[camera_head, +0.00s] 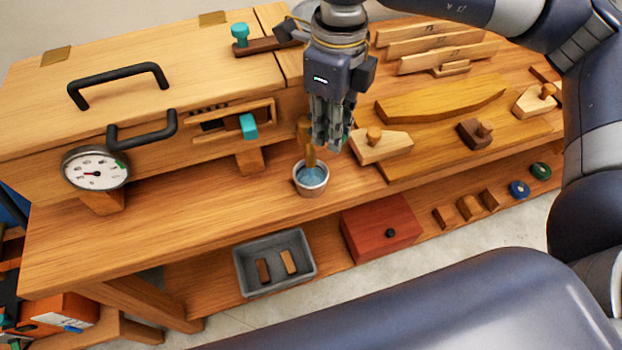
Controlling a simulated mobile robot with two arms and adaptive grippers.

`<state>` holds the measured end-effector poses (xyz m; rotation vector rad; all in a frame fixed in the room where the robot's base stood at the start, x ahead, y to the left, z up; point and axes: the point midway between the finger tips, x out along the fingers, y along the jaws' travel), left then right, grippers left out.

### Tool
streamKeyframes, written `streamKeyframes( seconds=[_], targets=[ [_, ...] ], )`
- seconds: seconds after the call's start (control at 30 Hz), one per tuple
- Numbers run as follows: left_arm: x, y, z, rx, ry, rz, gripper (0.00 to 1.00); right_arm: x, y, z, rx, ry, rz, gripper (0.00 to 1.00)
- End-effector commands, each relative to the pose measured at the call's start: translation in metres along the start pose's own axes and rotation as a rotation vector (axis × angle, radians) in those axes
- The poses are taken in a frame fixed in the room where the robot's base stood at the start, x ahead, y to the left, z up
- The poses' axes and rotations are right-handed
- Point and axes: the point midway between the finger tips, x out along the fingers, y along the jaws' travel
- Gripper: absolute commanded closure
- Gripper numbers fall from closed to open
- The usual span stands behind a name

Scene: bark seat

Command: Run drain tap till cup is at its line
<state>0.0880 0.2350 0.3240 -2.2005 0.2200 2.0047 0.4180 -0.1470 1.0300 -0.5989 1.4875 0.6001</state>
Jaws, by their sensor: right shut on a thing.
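The small metal cup (311,190) stands upright on the bench, directly below the brownish spout of the drain tap (311,156). Blue water (311,174) shows inside it, with its surface below the rim. I cannot make out a fill line. My right gripper (329,142) reaches down from above, just over and slightly right of the cup. My left gripper is not in view.
The wooden box with black handles (118,78) and a dial gauge (96,168) stands left of the cup. Wooden planes (380,145) and curved boards (440,98) lie to the right. A grey tray (274,284) and red box (381,228) sit on the lower shelf.

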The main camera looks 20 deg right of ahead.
Motion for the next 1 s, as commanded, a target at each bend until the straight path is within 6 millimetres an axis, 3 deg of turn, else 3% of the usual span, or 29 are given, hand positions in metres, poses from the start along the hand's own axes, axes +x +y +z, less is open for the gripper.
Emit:
streamKeyframes(
  seconds=[0.7, 1.0],
  targets=[
    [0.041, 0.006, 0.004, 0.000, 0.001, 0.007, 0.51, 0.002, 0.029, 0.014, 0.703, -0.009, -0.001, 0.99],
    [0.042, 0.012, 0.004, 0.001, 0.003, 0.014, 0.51, 0.000, 0.032, 0.014, 0.792, -0.008, 0.000, 0.98]
  ],
)
